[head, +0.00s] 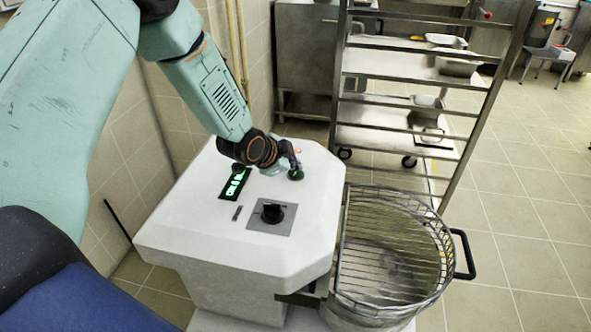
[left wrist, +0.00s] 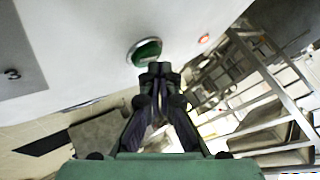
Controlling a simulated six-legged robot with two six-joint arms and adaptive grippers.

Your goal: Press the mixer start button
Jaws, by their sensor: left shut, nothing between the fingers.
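The mixer (head: 180,222) is a white machine with a flat sloped top. Its green round start button (head: 296,175) sits near the far right of the top, with a small red light (head: 298,151) behind it. My left gripper (head: 294,168) is shut and empty, with its fingertips right at the green button. In the left wrist view the green button (left wrist: 146,52) in its metal ring shows just beyond and left of the closed fingertips (left wrist: 158,70). I cannot tell whether they touch it. My right gripper is not in view.
A green-lit display (head: 235,182) and a black knob (head: 272,213) are on the mixer top. A wire-guarded steel bowl (head: 385,262) with a black handle stands at its right. A metal rack (head: 400,130) stands behind. Tiled floor at right is open.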

